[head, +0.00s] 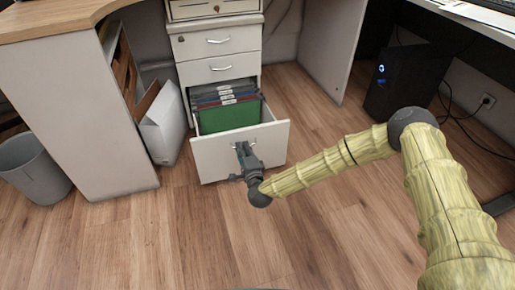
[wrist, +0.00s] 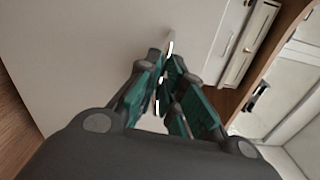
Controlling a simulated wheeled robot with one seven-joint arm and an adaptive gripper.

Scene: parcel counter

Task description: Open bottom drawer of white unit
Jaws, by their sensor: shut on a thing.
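The white drawer unit (head: 217,43) stands at the upper middle of the head view. Its bottom drawer (head: 215,160) is pulled out, with hanging files and a green folder (head: 228,117) showing inside. My gripper (head: 241,149) is at the middle of the drawer front, shut on its handle, which is mostly hidden behind the fingers. In the wrist view my gripper (wrist: 165,85) has its green-padded fingers close together at the handle (wrist: 158,101), against the white drawer front (wrist: 100,50). The two drawers above are closed.
A white desk panel (head: 80,110) and a grey bin (head: 35,170) are on the left. White boxes or binders (head: 162,125) stand left of the drawer. A black computer (head: 400,80) with cables is at the right. The wooden floor in front is clear.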

